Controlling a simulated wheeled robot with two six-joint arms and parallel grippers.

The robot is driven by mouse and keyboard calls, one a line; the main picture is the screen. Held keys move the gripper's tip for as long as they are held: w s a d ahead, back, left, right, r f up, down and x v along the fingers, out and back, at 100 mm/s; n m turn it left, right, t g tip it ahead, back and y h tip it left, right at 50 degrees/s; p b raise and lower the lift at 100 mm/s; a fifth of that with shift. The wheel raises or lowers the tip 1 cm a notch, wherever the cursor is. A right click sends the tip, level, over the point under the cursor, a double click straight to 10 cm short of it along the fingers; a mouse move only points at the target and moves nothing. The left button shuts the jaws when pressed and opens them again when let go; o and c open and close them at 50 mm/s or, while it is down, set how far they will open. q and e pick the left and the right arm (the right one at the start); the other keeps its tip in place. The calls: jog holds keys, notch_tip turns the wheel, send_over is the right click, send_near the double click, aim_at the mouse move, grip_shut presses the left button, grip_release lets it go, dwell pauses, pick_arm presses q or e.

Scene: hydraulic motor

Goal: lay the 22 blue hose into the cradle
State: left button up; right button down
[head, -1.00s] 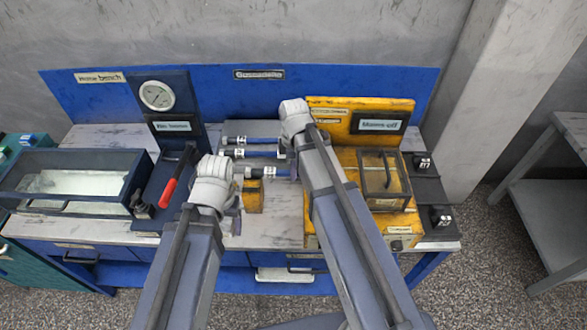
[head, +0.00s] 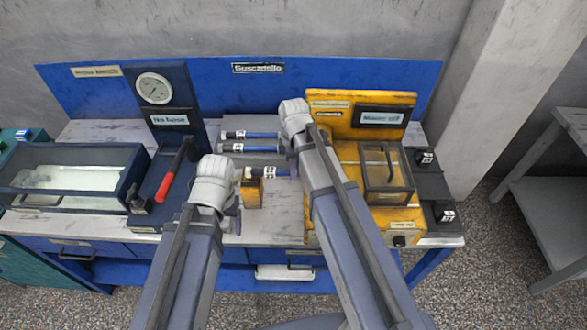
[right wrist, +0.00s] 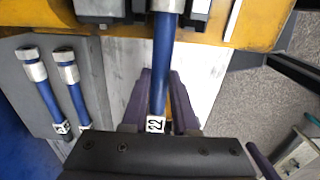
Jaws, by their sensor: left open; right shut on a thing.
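The blue hose marked 22 (right wrist: 160,70) is in my right gripper (right wrist: 158,112), with its white 22 label close to the gripper's body. Its metal end points up in the right wrist view, between grey blocks (right wrist: 98,8) on the yellow unit's edge. I cannot tell whether it touches them, or which part is the cradle. My left gripper (head: 236,215) is open and empty beside a small yellow block (head: 252,193).
Two more blue hoses (head: 250,134) lie side by side on a grey plate (right wrist: 22,105). The yellow unit (head: 345,195) stands at right. A gauge panel (head: 155,92), red lever (head: 176,170) and glass-sided tank (head: 70,178) stand at left.

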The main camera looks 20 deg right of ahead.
jog(key=shift+f+b, duration=0.75)
jog(key=shift+f, duration=0.1)
jog(key=c, duration=0.6)
grip_release()
jog(key=shift+r, duration=0.1)
jog(key=shift+r, duration=0.1)
notch_tip(320, 180, up, 8)
jog(key=p, duration=0.8)
jog(key=shift+f, duration=0.2)
